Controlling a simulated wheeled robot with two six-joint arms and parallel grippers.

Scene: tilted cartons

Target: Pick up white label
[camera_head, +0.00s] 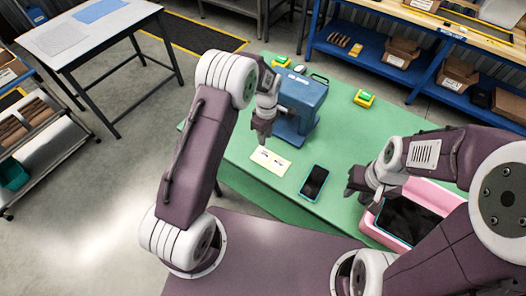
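A pale, cream-white label sheet (270,161) with small dark marks lies flat on the green table (240,152), in front of a blue machine. My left gripper (261,138) points down just above and behind the sheet's far edge, apart from it as far as I can see. Its fingers are small and dark, and any gap between them does not show. My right gripper (351,187) hangs over the table to the right of a dark phone (314,182), near a pink tray. Its fingers are partly hidden by the wrist, and I cannot tell their opening.
The blue machine (302,98) stands close to my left gripper. The pink tray (437,191) holds a dark flat item. Yellow-green items (364,98) lie farther back on the table. Blue shelving (370,62) stands behind. The table between the phone and the machine is clear.

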